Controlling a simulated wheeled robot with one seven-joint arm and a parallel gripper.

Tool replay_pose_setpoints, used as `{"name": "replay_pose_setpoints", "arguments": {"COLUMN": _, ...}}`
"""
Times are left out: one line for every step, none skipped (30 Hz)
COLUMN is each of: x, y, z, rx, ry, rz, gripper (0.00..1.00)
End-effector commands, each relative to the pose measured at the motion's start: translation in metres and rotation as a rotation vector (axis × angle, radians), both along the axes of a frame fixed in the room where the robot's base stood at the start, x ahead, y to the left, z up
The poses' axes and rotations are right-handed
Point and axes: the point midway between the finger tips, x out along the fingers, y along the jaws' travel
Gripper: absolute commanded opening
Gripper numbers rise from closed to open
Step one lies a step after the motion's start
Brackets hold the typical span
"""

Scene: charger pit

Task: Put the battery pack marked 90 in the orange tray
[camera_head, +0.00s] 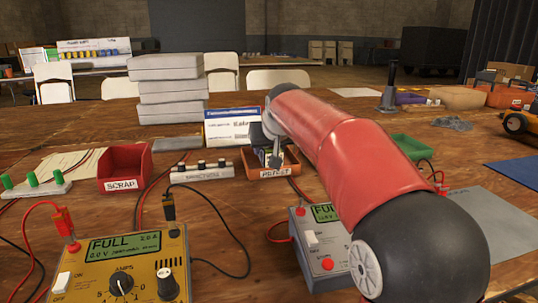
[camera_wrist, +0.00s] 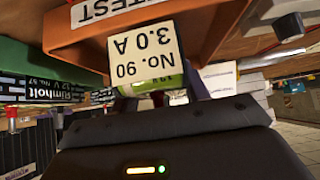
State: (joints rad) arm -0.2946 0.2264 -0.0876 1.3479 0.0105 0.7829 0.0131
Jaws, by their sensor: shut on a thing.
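The orange tray (camera_head: 270,171), labelled RETEST, stands on the table beyond my arm; its orange wall also shows in the wrist view (camera_wrist: 150,24). My gripper (camera_head: 275,156) is over the tray, pointing down. In the wrist view it is shut on the battery pack marked 90 (camera_wrist: 158,66), a green pack with a white label reading "No. 90, 3.0 A", seen upside down. The pack is at the tray opening, close to its wall. I cannot tell whether it touches the tray floor.
A red SCRAP bin (camera_head: 124,168) and a white terminal strip (camera_head: 202,170) are left of the tray. A green tray (camera_head: 408,148) is to the right. Yellow (camera_head: 125,262) and grey testers with cables fill the front.

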Motion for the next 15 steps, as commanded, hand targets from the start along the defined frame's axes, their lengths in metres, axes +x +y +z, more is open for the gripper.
{"name": "replay_pose_setpoints", "arguments": {"x": -0.0003, "y": 0.0, "z": -0.0069, "rx": 0.001, "ry": -0.004, "rz": 0.0, "gripper": 0.0}}
{"name": "replay_pose_setpoints", "arguments": {"x": -0.0004, "y": 0.0, "z": -0.0098, "rx": 0.001, "ry": -0.003, "rz": 0.0, "gripper": 0.0}}
{"name": "replay_pose_setpoints", "arguments": {"x": -0.0004, "y": 0.0, "z": -0.0114, "rx": 0.001, "ry": -0.004, "rz": 0.0, "gripper": 0.0}}
{"name": "replay_pose_setpoints", "arguments": {"x": -0.0001, "y": 0.0, "z": -0.0115, "rx": 0.001, "ry": -0.006, "rz": 0.0, "gripper": 0.0}}
{"name": "replay_pose_setpoints", "arguments": {"x": -0.0001, "y": 0.0, "z": -0.0111, "rx": 0.001, "ry": -0.006, "rz": 0.0, "gripper": 0.0}}
{"name": "replay_pose_setpoints", "arguments": {"x": 0.0, "y": 0.0, "z": -0.0106, "rx": 0.001, "ry": -0.007, "rz": 0.0, "gripper": 0.0}}
{"name": "replay_pose_setpoints", "arguments": {"x": 0.0, "y": 0.0, "z": -0.0105, "rx": 0.001, "ry": -0.006, "rz": 0.0, "gripper": 0.0}}
{"name": "replay_pose_setpoints", "arguments": {"x": 0.0, "y": -0.0001, "z": -0.0105, "rx": 0.001, "ry": -0.006, "rz": 0.0, "gripper": 0.0}}
{"name": "replay_pose_setpoints", "arguments": {"x": -0.0001, "y": -0.0001, "z": -0.0105, "rx": 0.001, "ry": -0.006, "rz": 0.0, "gripper": 0.0}}
{"name": "replay_pose_setpoints", "arguments": {"x": -0.0001, "y": -0.0001, "z": -0.0107, "rx": 0.001, "ry": -0.006, "rz": 0.0, "gripper": 0.0}}
{"name": "replay_pose_setpoints", "arguments": {"x": 0.0, "y": -0.0001, "z": -0.0113, "rx": 0.001, "ry": -0.006, "rz": 0.0, "gripper": 0.0}}
{"name": "replay_pose_setpoints", "arguments": {"x": -0.0001, "y": -0.0001, "z": -0.0125, "rx": 0.001, "ry": -0.006, "rz": 0.0, "gripper": 0.0}}
{"name": "replay_pose_setpoints", "arguments": {"x": -0.0001, "y": -0.0001, "z": -0.0136, "rx": 0.001, "ry": -0.006, "rz": 0.0, "gripper": 0.0}}
{"name": "replay_pose_setpoints", "arguments": {"x": -0.0001, "y": -0.0001, "z": -0.0152, "rx": 0.0, "ry": -0.001, "rz": 0.0, "gripper": 0.48}}
{"name": "replay_pose_setpoints", "arguments": {"x": -0.0001, "y": -0.0001, "z": -0.0147, "rx": 0.0, "ry": -0.001, "rz": 0.0, "gripper": 0.53}}
